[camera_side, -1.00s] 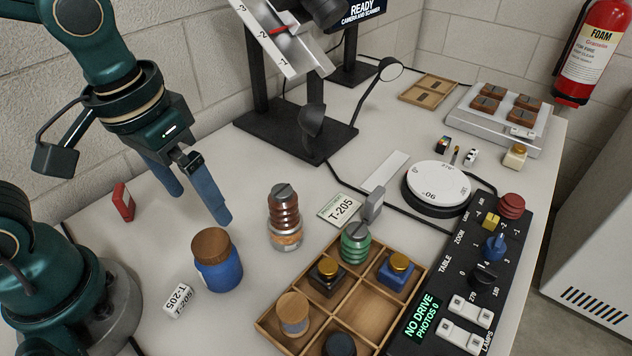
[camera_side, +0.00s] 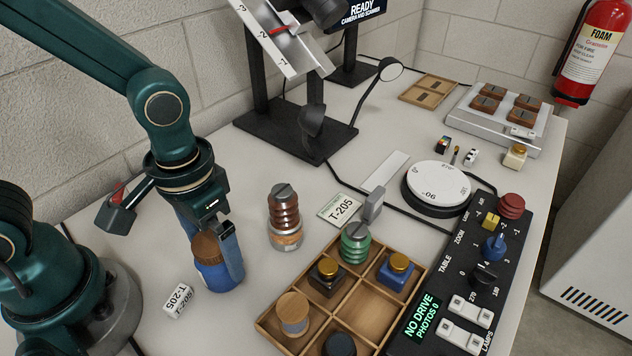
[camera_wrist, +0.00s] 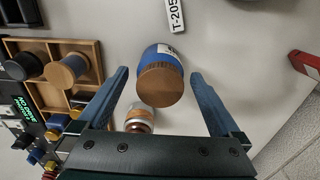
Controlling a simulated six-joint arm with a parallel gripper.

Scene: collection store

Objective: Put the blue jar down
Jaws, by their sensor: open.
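The blue jar (camera_side: 215,277) with a brown, wood-like lid stands upright on the white table in the side view. My gripper (camera_side: 207,243) is lowered over it, with one finger in front of the jar and the other behind and to the left. In the wrist view the blue jar (camera_wrist: 163,62) lies between the two spread fingers of my gripper (camera_wrist: 160,80), with a gap showing on each side. My gripper is open and not closed on the jar. The jar's base is partly hidden in the wrist view.
A brown-ringed jar (camera_side: 284,218) stands close to the right of the blue jar. A white T-205 tag block (camera_side: 178,301) lies at its front left. A wooden compartment tray (camera_side: 272,322) with several jars is to the right. A red object (camera_wrist: 306,64) lies at the table's wall side.

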